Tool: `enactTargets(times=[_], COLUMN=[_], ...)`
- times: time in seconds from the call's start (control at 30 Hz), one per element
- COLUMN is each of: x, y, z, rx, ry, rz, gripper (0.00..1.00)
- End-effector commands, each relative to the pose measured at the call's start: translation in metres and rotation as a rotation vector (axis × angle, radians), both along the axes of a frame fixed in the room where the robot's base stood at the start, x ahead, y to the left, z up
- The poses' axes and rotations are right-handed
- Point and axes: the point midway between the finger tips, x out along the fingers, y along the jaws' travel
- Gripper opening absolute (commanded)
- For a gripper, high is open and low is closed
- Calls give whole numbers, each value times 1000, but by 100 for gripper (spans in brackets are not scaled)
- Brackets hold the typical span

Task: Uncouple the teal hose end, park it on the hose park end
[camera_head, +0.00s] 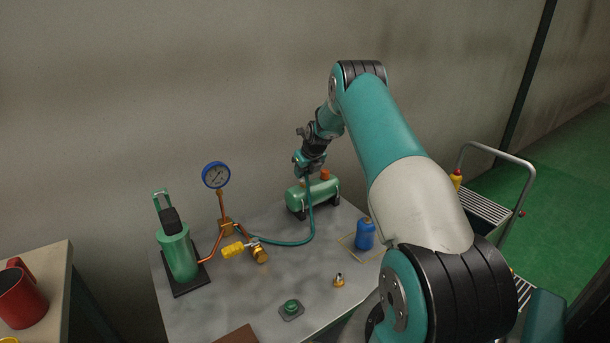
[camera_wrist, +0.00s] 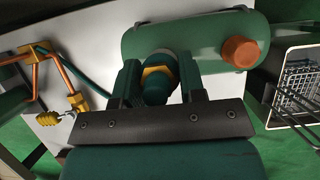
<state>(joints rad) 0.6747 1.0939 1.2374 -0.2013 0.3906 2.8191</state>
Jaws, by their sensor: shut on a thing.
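The teal hose end (camera_wrist: 157,88), with a brass-coloured collar, sits between the two fingers of my gripper (camera_wrist: 160,78) in the wrist view. My gripper (camera_head: 306,168) is shut on it, just above the left part of the green tank (camera_head: 325,190). The tank (camera_wrist: 205,30) lies behind the hose end in the wrist view; I cannot tell whether they are joined. The teal hose (camera_head: 311,215) hangs from the gripper and curves left to the brass valve fittings. A short green stub on a dark plate (camera_head: 291,308), possibly the hose park, stands at the table's front.
A gauge (camera_head: 216,175) on copper pipes, a yellow-handled valve (camera_head: 233,250) and a green pump (camera_head: 178,250) stand on the left. A blue bottle (camera_head: 365,234) and a small brass fitting (camera_head: 338,281) are on the right. The grey table (camera_head: 220,305) is bare at front left.

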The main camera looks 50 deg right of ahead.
Motion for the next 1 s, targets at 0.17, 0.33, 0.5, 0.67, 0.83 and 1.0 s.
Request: enactTargets(times=[0.17, 0.33, 0.5, 0.67, 0.83, 1.0], x=[0, 0, 0, 0, 0, 0], y=[0, 0, 0, 0, 0, 0], z=[12, 21, 30, 38, 47, 56], rx=[0, 0, 0, 0, 0, 0], ry=[-2, -1, -1, -1, -1, -1], rz=[0, 0, 0, 0, 0, 0], gripper=[0, 0, 0, 0, 0, 0])
